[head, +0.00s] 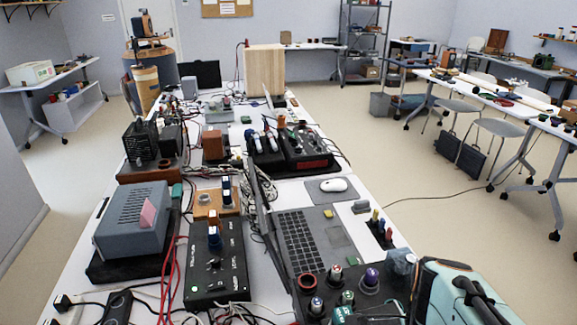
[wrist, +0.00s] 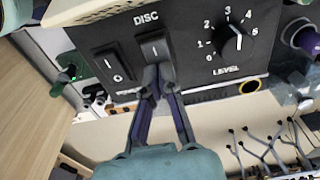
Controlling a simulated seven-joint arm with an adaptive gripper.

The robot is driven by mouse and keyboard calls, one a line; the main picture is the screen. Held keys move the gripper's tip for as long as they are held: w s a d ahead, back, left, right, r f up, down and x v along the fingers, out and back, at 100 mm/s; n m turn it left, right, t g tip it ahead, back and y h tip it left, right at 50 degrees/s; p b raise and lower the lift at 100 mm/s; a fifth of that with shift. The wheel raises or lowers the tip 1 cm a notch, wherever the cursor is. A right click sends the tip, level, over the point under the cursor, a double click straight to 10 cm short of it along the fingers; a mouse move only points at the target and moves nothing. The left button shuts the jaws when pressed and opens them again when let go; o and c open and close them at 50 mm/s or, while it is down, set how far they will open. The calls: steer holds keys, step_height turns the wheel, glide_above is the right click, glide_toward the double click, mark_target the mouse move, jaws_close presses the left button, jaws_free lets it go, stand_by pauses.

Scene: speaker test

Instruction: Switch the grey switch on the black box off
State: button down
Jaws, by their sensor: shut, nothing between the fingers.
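In the wrist view a black box (wrist: 196,65) fills the upper half, with white lettering on its face. A dark grey rocker switch (wrist: 154,48) marked I sits under the word DISC. My gripper (wrist: 158,78) is shut and empty. Its fingertips are at the lower end of this switch and cover that end; I cannot tell whether they touch it or which way it is tipped. A second rocker switch (wrist: 112,63) marked I and O is to the left. A LEVEL knob (wrist: 236,42) is to the right. My gripper is not clearly made out in the head view.
In the head view a black control box (head: 217,275) with a green light stands on the crowded bench; I cannot tell whether it is the same box. A grey device (head: 132,215), red cables and a laptop (head: 300,240) are near it. A purple knob (wrist: 305,38) is right of the panel.

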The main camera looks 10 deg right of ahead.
steer(key=shift+a, duration=0.1)
steer(key=shift+a+r, duration=0.1)
steer(key=shift+a, duration=0.65)
step_height(320, 180, up, 14)
steer(key=a, duration=0.2)
stand_by(0.4)
